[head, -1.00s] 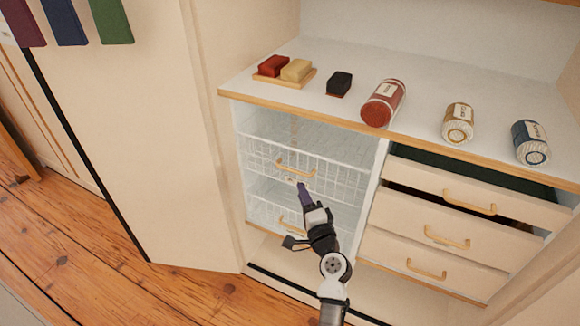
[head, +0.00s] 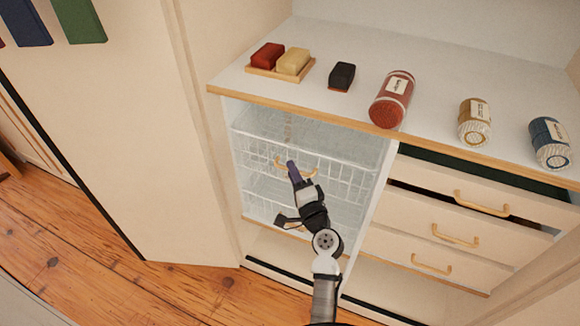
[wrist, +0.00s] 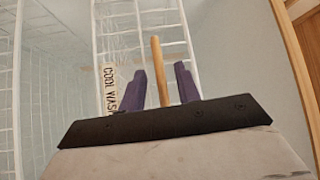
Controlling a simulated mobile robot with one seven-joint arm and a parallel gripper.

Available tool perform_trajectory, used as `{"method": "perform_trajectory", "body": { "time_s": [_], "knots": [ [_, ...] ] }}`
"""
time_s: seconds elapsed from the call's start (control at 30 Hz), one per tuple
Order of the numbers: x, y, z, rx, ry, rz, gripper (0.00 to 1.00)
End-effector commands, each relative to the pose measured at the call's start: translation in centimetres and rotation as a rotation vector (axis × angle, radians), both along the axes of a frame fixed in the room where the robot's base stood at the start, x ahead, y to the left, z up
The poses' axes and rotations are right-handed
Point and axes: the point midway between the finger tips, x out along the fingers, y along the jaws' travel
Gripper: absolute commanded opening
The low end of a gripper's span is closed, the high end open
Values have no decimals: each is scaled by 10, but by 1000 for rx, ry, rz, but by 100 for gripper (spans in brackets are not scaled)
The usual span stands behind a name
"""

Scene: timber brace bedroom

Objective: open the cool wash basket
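The cool wash basket (head: 340,175) is the upper white wire basket in the left bay of the cabinet. Its wooden bar handle (head: 311,173) is on the front. In the wrist view a label reading "COOL WAS" (wrist: 109,80) shows beside the handle (wrist: 157,65), its end hidden. My gripper (head: 292,167) is at the basket's front, over the handle. In the wrist view the purple fingers of my gripper (wrist: 163,75) stand on either side of the handle, with narrow gaps visible, so it looks open around the bar.
A lower wire basket (head: 262,200) sits beneath, partly hidden by my arm. Pale drawers (head: 440,225) are to the right. Soap bars and several jars, including a red jar (head: 391,100), lie on the countertop (head: 310,88) above. An open door panel (head: 130,130) stands left.

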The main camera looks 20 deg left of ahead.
Motion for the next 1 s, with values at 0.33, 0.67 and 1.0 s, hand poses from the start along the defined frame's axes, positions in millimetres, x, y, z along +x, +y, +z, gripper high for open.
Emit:
{"method": "perform_trajectory", "body": {
  "time_s": [0.33, 0.67, 1.0],
  "knots": [
    [0, -1, 0, 0, 0, 0, 30],
    [0, -1, 0, 1, 1, 0, 0],
    [-2, -1, 0, 1, 1, 0, 0]
  ]
}}
